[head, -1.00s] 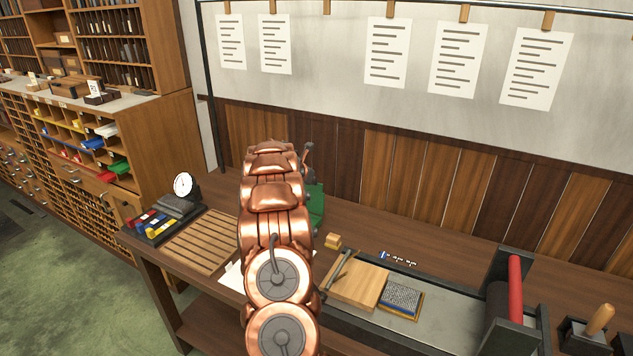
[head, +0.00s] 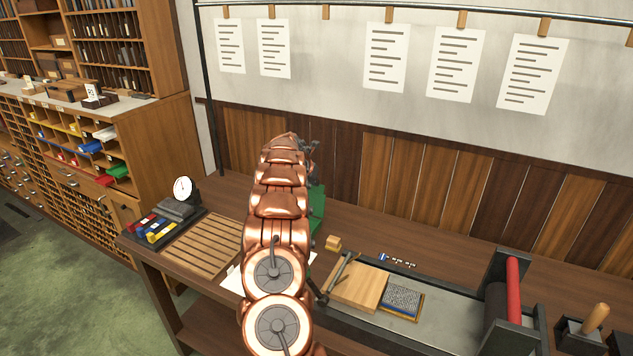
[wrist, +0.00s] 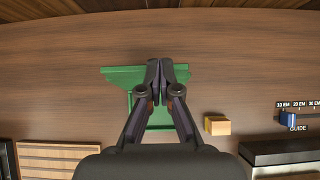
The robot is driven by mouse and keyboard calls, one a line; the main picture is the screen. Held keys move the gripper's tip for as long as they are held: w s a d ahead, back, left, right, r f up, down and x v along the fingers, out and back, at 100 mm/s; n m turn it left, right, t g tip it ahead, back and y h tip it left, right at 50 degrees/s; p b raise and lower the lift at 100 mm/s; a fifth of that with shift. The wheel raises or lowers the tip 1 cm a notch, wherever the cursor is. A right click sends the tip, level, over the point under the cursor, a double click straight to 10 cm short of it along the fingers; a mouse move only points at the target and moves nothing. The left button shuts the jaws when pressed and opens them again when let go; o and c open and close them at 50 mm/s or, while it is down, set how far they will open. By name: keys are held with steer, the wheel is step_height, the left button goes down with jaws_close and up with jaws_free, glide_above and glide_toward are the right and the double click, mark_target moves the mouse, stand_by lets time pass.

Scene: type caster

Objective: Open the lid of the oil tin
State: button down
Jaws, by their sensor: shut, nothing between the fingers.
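A green object, which I take to be the oil tin (head: 317,210), stands on the bench behind my arm; most of it is hidden in the head view. In the wrist view the green tin (wrist: 118,77) shows behind my fingers as a wide flat strip with a narrower part below it. I cannot tell how far its lid is open. My gripper (wrist: 161,64) is shut and empty, its fingertips together in front of the tin. I cannot tell whether they touch it. In the head view my gripper (head: 310,148) shows small and dark above the tin.
A small yellow block (head: 333,243) sits right of the tin. A wooden slatted board (head: 200,245) and a dial gauge (head: 182,188) are to the left. A press bed with a wooden block (head: 360,287) and a red roller (head: 513,290) is at the right. The bench behind is clear.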

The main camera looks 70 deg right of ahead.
steer(key=shift+s+d+r, duration=0.1)
stand_by(0.5)
steer(key=shift+d+r, duration=0.1)
steer(key=shift+r, duration=0.45)
steer(key=v, duration=1.2)
